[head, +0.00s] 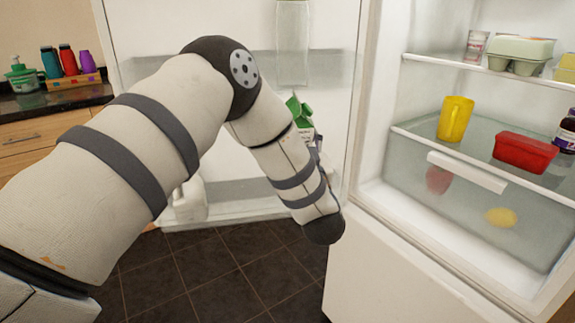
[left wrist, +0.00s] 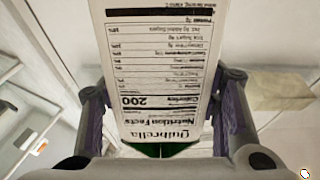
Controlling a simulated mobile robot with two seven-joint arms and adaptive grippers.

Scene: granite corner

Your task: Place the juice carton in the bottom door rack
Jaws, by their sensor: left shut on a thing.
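The juice carton (left wrist: 155,65) is white with a printed nutrition label and a green top. In the left wrist view it stands between the two fingers of my left gripper (left wrist: 160,100), which is shut on it. In the head view only the carton's green top and upper part (head: 300,112) show past my left forearm; the rest is hidden. The carton is in front of the open fridge door. The bottom door rack (head: 245,203) runs along the low part of the door, partly behind my arm. My right gripper is in neither view.
A white jug (head: 189,202) stands at the left of the bottom rack. A clear upper rack holds a tall pale container (head: 292,45). The rack's middle looks clear.

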